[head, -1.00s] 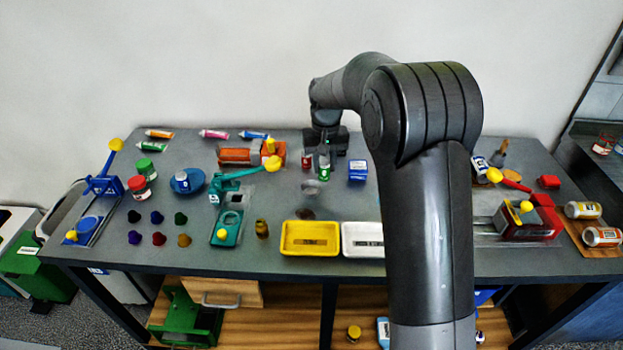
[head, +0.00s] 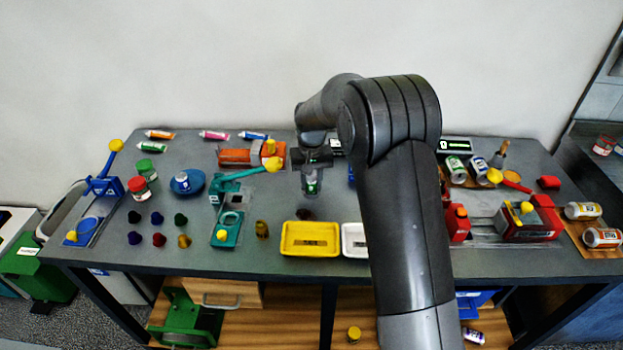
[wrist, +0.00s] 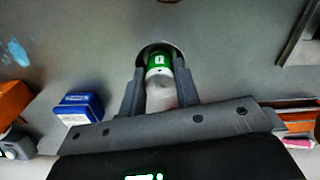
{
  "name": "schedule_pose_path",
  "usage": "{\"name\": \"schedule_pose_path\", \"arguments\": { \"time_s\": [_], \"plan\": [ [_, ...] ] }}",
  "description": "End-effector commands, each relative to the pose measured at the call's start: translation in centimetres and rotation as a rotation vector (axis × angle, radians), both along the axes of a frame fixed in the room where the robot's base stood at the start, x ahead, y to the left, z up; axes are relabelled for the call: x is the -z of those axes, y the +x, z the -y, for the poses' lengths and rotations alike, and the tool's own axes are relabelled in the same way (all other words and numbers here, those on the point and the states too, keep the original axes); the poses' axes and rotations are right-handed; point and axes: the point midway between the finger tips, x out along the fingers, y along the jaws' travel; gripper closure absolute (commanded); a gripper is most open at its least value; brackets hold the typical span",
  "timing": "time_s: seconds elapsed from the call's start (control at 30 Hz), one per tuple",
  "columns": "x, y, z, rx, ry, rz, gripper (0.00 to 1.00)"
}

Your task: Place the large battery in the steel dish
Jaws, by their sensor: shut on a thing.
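My gripper (head: 311,182) points down over the middle of the table. It is shut on a green and white cylinder, the large battery (head: 312,187), held upright. In the wrist view, the battery's green end (wrist: 160,61) shows between the two fingers. The round steel dish (wrist: 160,45) lies right by that end, and its rim curves around it. In the head view my gripper and the battery hide most of the dish. I cannot tell whether the battery touches it.
A dark disc (head: 305,213) lies just in front. A yellow tray (head: 310,239) and a white tray (head: 354,240) stand nearer the front edge. A blue box (wrist: 80,107) is close beside my gripper. A teal lever device (head: 227,228) stands to the left.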

Motion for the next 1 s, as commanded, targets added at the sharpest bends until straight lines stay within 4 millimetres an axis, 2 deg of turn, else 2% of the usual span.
{"name": "schedule_pose_path", "arguments": {
  "time_s": [0.03,0.27,0.57,0.73,1.0],
  "plan": [
    [0.1,0.0,0.0,0.000,0.000,-0.001,0.68],
    [0.0,0.0,0.0,0.000,0.000,0.000,0.50],
    [-0.3,0.0,0.0,0.000,0.000,0.001,0.49],
    [-2.6,0.1,0.0,0.000,0.001,0.004,0.49],
    [-8.4,0.1,0.0,0.001,0.001,0.004,0.49]
  ]
}}
